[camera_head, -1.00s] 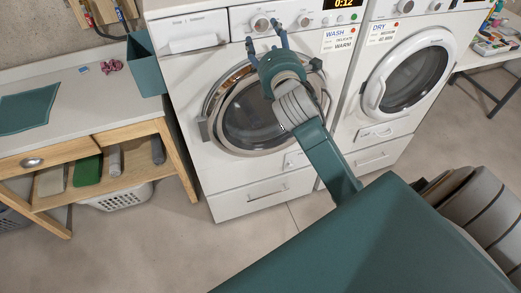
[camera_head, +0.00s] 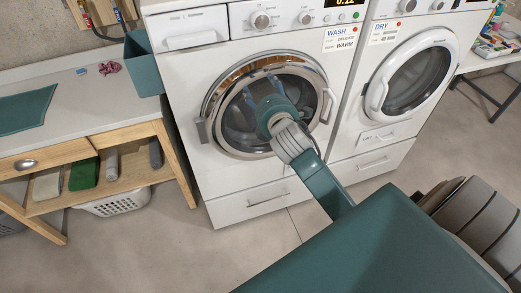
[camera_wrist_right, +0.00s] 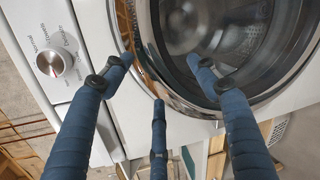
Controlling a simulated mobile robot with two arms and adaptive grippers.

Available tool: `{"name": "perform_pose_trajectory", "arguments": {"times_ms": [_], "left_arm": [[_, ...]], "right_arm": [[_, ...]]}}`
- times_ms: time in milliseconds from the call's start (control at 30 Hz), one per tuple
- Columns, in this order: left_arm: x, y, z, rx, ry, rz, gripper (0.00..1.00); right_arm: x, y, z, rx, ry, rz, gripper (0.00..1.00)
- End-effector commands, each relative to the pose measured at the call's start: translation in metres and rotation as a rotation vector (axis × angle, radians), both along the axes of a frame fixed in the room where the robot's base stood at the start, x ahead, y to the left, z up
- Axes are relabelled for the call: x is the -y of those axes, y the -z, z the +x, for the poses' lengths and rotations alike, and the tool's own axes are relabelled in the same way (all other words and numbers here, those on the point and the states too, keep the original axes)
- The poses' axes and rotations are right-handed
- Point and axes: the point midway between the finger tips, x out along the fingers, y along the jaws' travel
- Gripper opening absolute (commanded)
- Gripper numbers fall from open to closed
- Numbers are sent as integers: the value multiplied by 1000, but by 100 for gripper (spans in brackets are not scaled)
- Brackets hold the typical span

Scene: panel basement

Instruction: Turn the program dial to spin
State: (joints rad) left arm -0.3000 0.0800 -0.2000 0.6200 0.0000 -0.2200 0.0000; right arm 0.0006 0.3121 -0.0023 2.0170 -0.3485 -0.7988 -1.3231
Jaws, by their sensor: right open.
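The washer (camera_head: 196,55) is the left of two white machines. Its larger silver program dial (camera_head: 260,20) sits on the control panel above the round door, left of a smaller knob (camera_head: 304,18). In the right wrist view, the dial (camera_wrist_right: 50,63) is at the upper left with printed program words around it; its setting is too small to read surely. My right gripper (camera_head: 262,85) is in front of the washer door, below the dial and apart from it. Its blue fingers (camera_wrist_right: 160,75) are spread with nothing between them. My left gripper is out of view.
The washer door (camera_head: 208,95) is shut, and its handle (camera_head: 327,106) sticks out on the right. The dryer (camera_head: 410,120) stands to the right. A wooden-framed counter (camera_head: 90,110) with a teal bin (camera_head: 143,65) is at the left. The floor in front is clear.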

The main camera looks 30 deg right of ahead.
Motion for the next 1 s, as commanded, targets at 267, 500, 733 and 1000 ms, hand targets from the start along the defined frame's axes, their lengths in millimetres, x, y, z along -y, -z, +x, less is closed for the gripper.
{"name": "perform_pose_trajectory", "arguments": {"times_ms": [267, 500, 733, 1000], "left_arm": [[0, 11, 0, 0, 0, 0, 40], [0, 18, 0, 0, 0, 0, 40], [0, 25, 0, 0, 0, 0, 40], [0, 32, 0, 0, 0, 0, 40]], "right_arm": [[-5, 60, 0, -49, 5, 93, 59], [-9, 107, -2, -89, 16, 171, 59], [-13, 153, -8, -127, 30, 245, 59], [-18, 200, -16, -167, 50, 324, 59]]}}
